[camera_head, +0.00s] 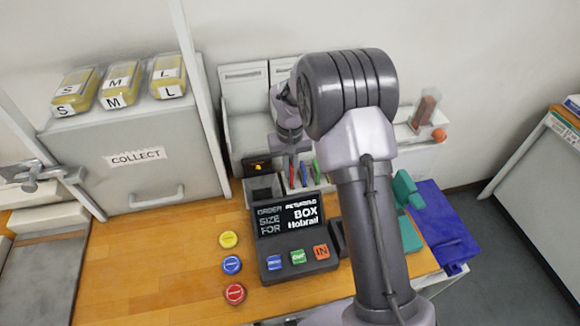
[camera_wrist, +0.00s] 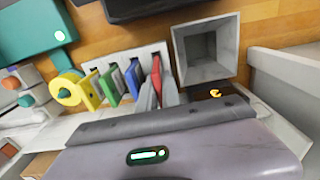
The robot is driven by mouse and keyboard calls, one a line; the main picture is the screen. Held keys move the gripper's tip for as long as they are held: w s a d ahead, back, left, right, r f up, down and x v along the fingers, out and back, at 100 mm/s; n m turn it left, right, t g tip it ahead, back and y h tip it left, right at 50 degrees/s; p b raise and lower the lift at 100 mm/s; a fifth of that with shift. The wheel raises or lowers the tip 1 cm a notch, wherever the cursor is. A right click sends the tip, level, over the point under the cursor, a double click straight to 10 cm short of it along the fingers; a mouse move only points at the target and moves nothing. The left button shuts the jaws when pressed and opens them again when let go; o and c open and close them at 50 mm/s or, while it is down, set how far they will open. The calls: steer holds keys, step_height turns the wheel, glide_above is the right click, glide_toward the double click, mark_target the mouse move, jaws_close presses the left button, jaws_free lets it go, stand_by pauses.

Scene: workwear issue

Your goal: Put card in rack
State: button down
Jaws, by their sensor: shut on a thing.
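My gripper (camera_wrist: 158,96) is shut on a red card (camera_wrist: 156,72), which stands upright between its grey fingers at the right end of the row of cards. The card rack (camera_wrist: 152,50) is pale and slotted. A blue card (camera_wrist: 133,80), a green card (camera_wrist: 108,84) and a yellow card (camera_wrist: 88,92) stand in it, left of the red one in the wrist view. In the head view my gripper (camera_head: 291,150) is above the red card (camera_head: 291,174); my arm hides part of the rack. I cannot tell how deep the red card sits.
An open grey bin (camera_wrist: 236,48) stands right beside the rack in the wrist view. An order terminal (camera_head: 290,255) stands on the wooden counter (camera_head: 150,270), with yellow, blue and red buttons to its left. A COLLECT locker (camera_head: 140,180) stands at left, a blue case (camera_head: 440,225) at right.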

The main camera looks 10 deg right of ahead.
steer(key=shift+f+b, duration=0.9)
steer(key=shift+f, duration=0.45)
stand_by(0.3)
steer(key=c, duration=1.5)
jaws_free()
steer(key=shift+o, duration=0.2)
steer(key=shift+r, duration=0.15)
steer(key=shift+r+p, duration=3.45)
steer(key=shift+r, duration=1.05)
steer(key=shift+f, duration=0.1)
